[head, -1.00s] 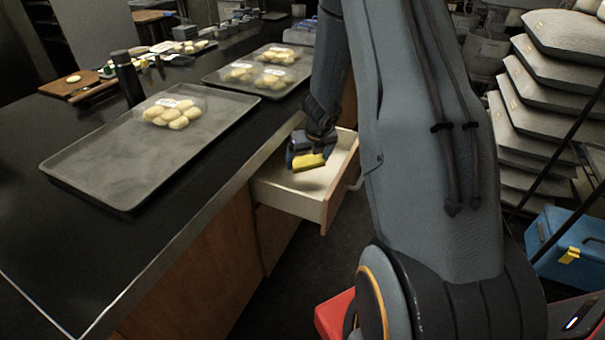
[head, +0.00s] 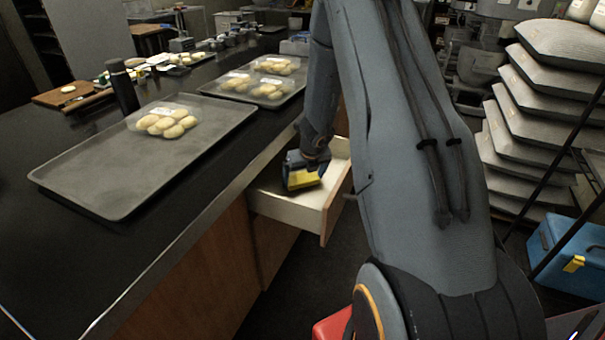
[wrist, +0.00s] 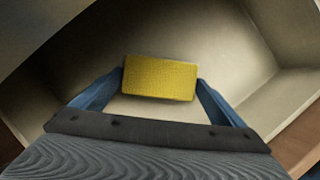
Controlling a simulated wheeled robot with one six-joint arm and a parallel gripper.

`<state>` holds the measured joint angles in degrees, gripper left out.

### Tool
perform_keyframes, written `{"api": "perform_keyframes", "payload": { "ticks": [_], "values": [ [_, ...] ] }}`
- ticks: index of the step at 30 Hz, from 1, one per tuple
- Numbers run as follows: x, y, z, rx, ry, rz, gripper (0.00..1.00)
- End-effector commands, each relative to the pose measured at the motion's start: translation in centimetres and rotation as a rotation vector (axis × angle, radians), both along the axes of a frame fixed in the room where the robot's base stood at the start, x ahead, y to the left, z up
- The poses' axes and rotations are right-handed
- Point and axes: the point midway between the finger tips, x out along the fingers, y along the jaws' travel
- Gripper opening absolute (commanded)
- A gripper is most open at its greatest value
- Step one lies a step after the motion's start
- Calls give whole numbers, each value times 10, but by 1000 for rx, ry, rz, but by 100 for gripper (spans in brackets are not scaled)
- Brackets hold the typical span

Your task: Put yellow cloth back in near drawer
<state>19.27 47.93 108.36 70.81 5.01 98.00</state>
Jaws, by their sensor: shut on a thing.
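The yellow cloth (head: 303,180) looks like a folded rectangular block. My gripper (head: 302,176) is shut on it, inside the open near drawer (head: 290,211). In the wrist view the cloth (wrist: 160,78) sits between the two blue fingers (wrist: 160,92), with the pale drawer floor (wrist: 215,50) behind it. I cannot tell whether the cloth touches the floor. The drawer is pulled out from under the black counter, and my arm hides part of its far side.
The counter edge (head: 205,203) runs close to the left of the drawer. A grey tray (head: 90,185) with a bag of buns (head: 163,123) lies on the counter. A blue box (head: 565,250) and stacked sacks (head: 535,125) stand at the right.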

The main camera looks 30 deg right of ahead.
Motion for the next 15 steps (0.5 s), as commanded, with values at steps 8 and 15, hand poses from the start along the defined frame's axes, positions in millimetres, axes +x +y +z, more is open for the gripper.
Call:
{"api": "perform_keyframes", "payload": {
  "ticks": [8, 15],
  "values": [
    [16, -2, 2, 0, 1, 1, 72],
    [17, -2, -13, 0, 0, 0, 72]
  ]
}}
